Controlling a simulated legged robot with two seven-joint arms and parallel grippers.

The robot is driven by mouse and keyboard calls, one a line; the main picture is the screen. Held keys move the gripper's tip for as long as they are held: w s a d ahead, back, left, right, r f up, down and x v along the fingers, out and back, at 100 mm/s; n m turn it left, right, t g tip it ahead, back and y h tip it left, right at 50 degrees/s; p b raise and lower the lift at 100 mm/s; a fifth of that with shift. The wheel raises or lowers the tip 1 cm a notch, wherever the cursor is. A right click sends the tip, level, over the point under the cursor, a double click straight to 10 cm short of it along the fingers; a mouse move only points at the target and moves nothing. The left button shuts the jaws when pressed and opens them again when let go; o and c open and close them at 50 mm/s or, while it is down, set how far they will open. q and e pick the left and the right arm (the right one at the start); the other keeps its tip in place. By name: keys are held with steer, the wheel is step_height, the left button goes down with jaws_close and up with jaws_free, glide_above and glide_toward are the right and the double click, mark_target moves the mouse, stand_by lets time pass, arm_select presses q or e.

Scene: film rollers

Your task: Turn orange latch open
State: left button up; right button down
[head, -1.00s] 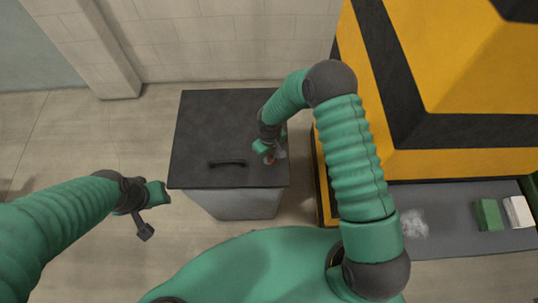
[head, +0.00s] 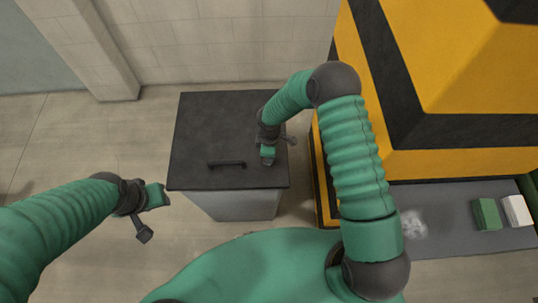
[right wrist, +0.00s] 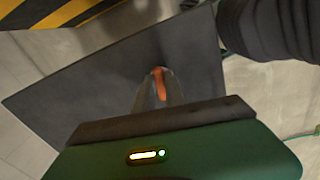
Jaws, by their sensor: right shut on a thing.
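The orange latch (right wrist: 161,84) shows in the right wrist view as a small upright piece on the dark lid (right wrist: 100,88). The fingers of my right gripper (right wrist: 160,97) are shut on it, one on each side. In the head view my right gripper (head: 268,157) is over the right front part of the dark lid (head: 205,130) and hides the latch.
A black handle (head: 227,164) is on the lid, left of my right gripper. A yellow and black striped machine (head: 440,80) stands close on the right. Its grey tray (head: 450,215) holds a green block (head: 487,214) and a white block (head: 517,211). Floor left of the box is clear.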

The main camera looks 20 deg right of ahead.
stand_by(0.4)
steer(key=shift+d, duration=0.1)
steer(key=c, duration=1.4)
jaws_free()
step_height(320, 180, up, 17)
steer(key=shift+f+b, duration=0.15)
steer(key=shift+b, duration=0.15)
steer(key=s+d+r+m+t, duration=0.1)
steer(key=s+d+r+m, duration=0.1)
steer(key=s+m, duration=0.4)
steer(key=s+d+r+m+t, duration=0.1)
steer(key=s+d+r+m, duration=0.1)
steer(key=s+m, duration=0.5)
steer(key=shift+s+d+r+t, duration=0.2)
steer(key=shift+s+r+t, duration=0.1)
steer(key=shift+s+r, duration=0.65)
